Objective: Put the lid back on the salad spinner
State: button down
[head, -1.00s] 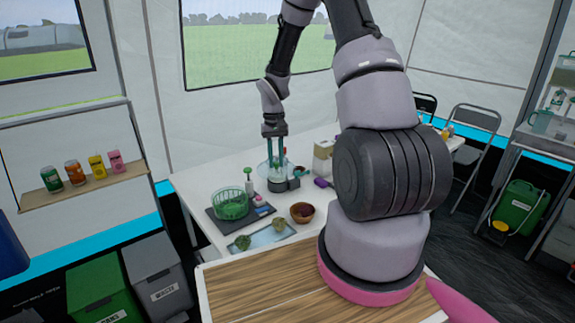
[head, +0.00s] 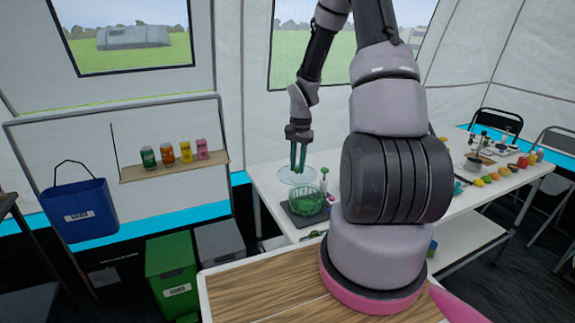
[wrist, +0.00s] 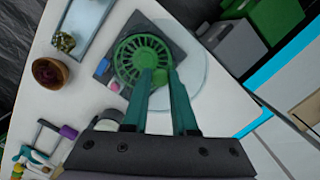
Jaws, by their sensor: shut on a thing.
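The salad spinner's green basket (head: 310,202) stands uncovered on a dark board on the white table; the wrist view shows its slotted inside (wrist: 138,58). The lid, a clear round disc (head: 287,176), hangs below my gripper (head: 298,168), just above and behind-left of the basket in the head view. In the wrist view the clear lid (wrist: 195,85) overlaps the basket's right part and sits off-centre to the right. My gripper (wrist: 163,80) has its teal fingers shut on the lid's green knob. How high the lid is above the rim is hard to tell.
The dark board (wrist: 178,32) lies under the basket. A wooden bowl (wrist: 52,72) and a pale blue tray (wrist: 82,28) are nearby. Bins (head: 172,270) stand below the table's left end. A can shelf (head: 180,166) is on the left wall.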

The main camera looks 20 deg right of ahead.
aim_at(306, 174)
jog(key=d+m, duration=0.1)
jog(key=s+d+m, duration=0.1)
jog(key=m, duration=0.1)
jog(key=d+m, duration=0.1)
jog(key=m, duration=0.1)
jog(key=shift+s+f, duration=0.1)
jog(key=shift+s, duration=0.2)
jog(key=shift+m, duration=0.3)
jog(key=shift+f, duration=3.1)
jog(key=shift+f, duration=0.15)
jog(key=shift+c, duration=0.7)
grip_release()
jog(key=shift+r, duration=3.5)
grip_shut()
